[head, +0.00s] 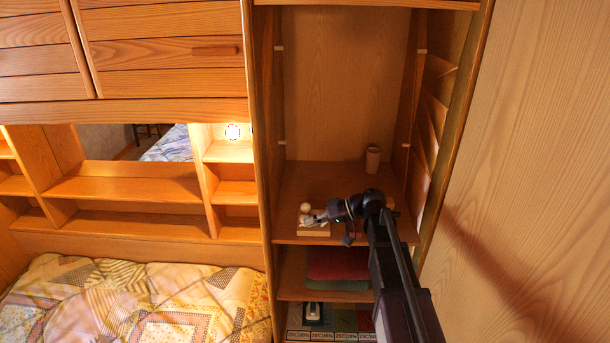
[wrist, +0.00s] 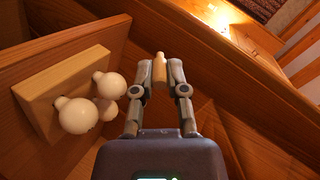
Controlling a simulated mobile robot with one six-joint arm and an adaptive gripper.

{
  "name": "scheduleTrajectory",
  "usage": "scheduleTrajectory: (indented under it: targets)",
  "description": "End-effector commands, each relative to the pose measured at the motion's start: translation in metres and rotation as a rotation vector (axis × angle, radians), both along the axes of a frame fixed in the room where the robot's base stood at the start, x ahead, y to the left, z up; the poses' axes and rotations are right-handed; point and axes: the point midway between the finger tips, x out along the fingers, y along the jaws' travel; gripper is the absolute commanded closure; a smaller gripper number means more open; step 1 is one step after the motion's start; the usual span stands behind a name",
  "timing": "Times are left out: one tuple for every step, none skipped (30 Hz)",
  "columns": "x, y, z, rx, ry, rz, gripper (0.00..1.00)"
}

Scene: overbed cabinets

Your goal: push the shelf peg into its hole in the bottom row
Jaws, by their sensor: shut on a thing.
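My gripper (wrist: 159,85) is shut on the shelf peg (wrist: 159,70), a small pale wooden pin with a narrower tip pointing away from the gripper. In the head view, my gripper (head: 318,217) is over the cabinet shelf, near its front left, and the peg is too small to make out there. In the wrist view, the peg appears clear of the wooden panel behind it. No hole of the bottom row can be made out in either view.
A wooden block with several white round knobs (wrist: 78,115) is left of my gripper. It also shows on the shelf in the head view (head: 314,231). A cup (head: 373,158) stands at the back right. Folded red cloth (head: 338,262) lies below. Cabinet sides flank the arm.

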Motion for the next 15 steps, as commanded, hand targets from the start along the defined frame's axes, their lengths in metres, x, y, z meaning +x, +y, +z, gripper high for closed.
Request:
scheduleTrajectory:
  targets:
    - [0.014,0.004,0.016,0.055,-0.001,-0.002,1.00]
    - [0.020,0.006,0.023,0.089,-0.002,-0.002,1.00]
    - [0.027,0.009,0.033,0.134,-0.004,-0.003,1.00]
    - [0.033,0.011,0.041,0.165,-0.005,-0.004,1.00]
    - [0.038,0.013,0.048,0.196,-0.005,-0.005,1.00]
    - [0.045,0.015,0.057,0.236,-0.007,-0.005,1.00]
    - [0.050,0.016,0.064,0.262,-0.008,-0.006,1.00]
    - [0.054,0.017,0.070,0.287,-0.008,-0.006,1.00]
    - [0.060,0.017,0.077,0.317,-0.009,-0.007,1.00]
    - [0.063,0.018,0.081,0.336,-0.010,-0.007,1.00]
    - [0.066,0.018,0.086,0.355,-0.011,-0.008,1.00]
    - [0.070,0.018,0.090,0.375,-0.011,-0.008,1.00]
    - [0.072,0.018,0.093,0.387,-0.012,-0.008,1.00]
    - [0.074,0.019,0.095,0.396,-0.012,-0.008,1.00]
    - [0.075,0.019,0.098,0.409,-0.013,-0.008,1.00]
